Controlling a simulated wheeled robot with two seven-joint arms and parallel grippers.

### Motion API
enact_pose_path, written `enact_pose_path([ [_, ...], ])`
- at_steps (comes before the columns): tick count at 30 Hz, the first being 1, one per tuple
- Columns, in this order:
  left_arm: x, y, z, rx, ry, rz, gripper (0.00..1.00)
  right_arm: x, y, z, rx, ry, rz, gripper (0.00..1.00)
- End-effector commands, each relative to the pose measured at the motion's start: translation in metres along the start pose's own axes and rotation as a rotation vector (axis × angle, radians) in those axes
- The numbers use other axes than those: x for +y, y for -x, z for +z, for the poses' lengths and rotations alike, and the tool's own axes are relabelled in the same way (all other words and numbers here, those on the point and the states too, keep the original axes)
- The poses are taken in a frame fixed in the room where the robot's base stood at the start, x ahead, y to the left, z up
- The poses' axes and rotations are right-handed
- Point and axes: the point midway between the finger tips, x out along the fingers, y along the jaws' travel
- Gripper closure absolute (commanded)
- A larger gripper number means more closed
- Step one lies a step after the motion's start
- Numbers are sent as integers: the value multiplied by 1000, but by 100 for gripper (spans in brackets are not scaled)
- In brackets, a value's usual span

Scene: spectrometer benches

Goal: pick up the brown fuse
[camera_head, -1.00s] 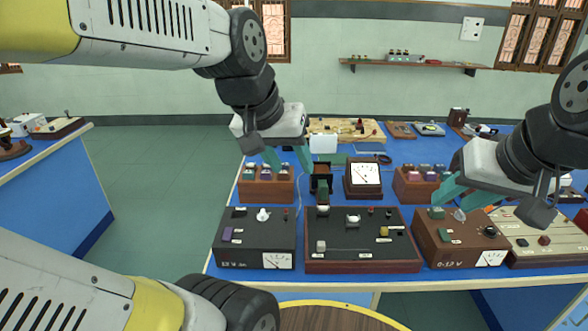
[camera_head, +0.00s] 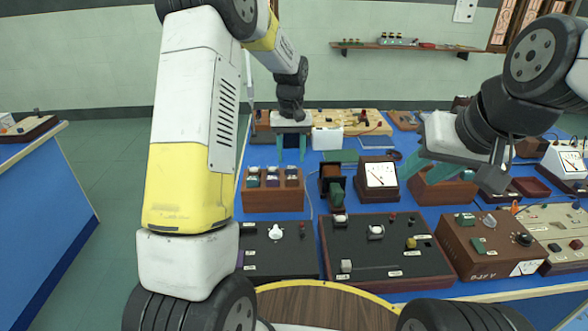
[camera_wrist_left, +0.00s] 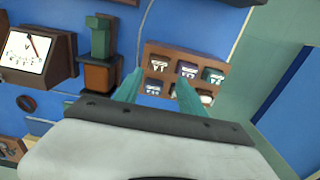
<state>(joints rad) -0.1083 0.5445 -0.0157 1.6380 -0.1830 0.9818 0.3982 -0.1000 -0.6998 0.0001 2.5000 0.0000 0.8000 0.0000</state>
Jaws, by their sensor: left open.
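My left gripper (camera_head: 292,157) is open and empty, pointing down at the far side of the left wooden fuse rack (camera_head: 273,201). The same rack shows in the left wrist view (camera_wrist_left: 147,56), just beyond the open fingertips (camera_wrist_left: 157,84). It holds several small labelled fuses in two rows, among them a purple one (camera_wrist_left: 187,70) and a green one (camera_wrist_left: 213,76). I cannot tell for certain which fuse is brown; the fingertips partly cover the near row. My right gripper (camera_head: 418,172) looks open, beside a second rack (camera_head: 446,192).
A brown holder with a green part (camera_head: 333,188) and a meter (camera_head: 381,176) stand right of the left rack. Control boxes (camera_head: 386,255) line the front of the blue bench. A white box (camera_head: 327,138) stands behind. The bench's left edge is close to the rack.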

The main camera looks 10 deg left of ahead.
Motion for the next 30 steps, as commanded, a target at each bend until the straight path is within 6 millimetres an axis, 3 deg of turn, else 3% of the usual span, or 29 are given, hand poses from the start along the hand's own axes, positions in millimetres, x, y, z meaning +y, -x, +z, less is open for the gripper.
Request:
enact_pose_path([
  [15,2,-67,2,-4,1,0,53,0,0,0,0,0,0,64],
  [25,2,-75,1,0,0,1,53,0,0,0,0,0,0,64],
  [30,2,-75,1,0,0,1,84,0,0,0,0,0,0,64],
])
